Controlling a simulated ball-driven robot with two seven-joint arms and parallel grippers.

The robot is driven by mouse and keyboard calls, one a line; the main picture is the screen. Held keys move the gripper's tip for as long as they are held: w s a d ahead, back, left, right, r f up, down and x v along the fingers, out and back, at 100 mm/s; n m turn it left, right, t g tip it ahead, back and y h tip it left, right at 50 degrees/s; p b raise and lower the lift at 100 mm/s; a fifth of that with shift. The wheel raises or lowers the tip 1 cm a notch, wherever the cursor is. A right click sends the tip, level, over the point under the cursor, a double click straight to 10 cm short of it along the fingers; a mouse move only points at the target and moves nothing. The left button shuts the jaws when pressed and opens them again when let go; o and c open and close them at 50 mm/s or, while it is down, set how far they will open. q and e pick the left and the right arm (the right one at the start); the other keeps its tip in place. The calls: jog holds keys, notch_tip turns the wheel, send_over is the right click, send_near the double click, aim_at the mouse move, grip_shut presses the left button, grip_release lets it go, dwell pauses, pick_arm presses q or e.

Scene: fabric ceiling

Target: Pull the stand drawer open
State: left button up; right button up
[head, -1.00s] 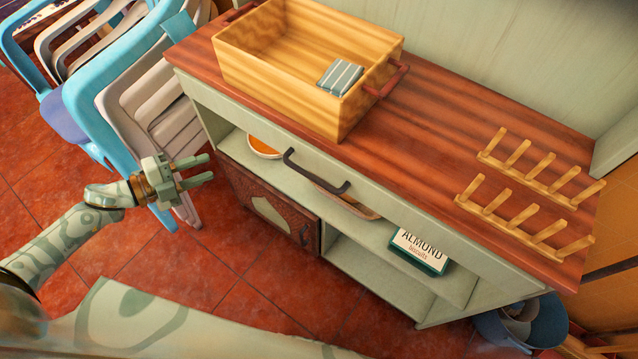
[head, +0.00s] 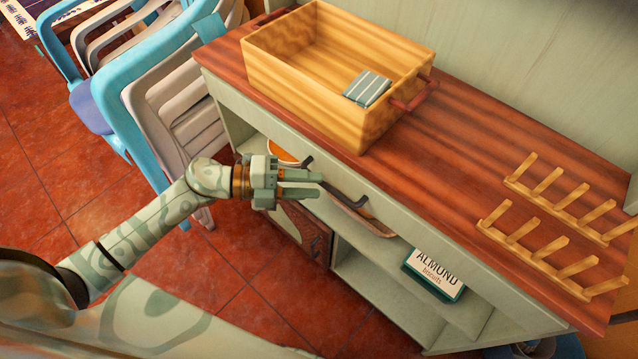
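The stand's drawer has a long pale green front (head: 425,222) under the wooden top and looks shut, level with the stand. Its dark bar handle (head: 350,198) is at the left half of the front. My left gripper (head: 319,185) is at the handle's left part, its fingers pointing right, with a narrow gap between them. The fingers hide part of the bar; I cannot tell whether they are around it or just in front. My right gripper is out of view.
On the stand top (head: 440,130) are a wooden crate (head: 300,95) with a striped packet (head: 367,89) and two peg racks (head: 540,250). Below, an almond biscuits box (head: 434,276) and an orange bowl (head: 284,153) sit on the shelf. Stacked chairs (head: 165,95) stand left.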

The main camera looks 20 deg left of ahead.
pick_arm(q)
jog(key=shift+x, duration=1.2)
grip_shut()
jog(key=shift+s, duration=0.15)
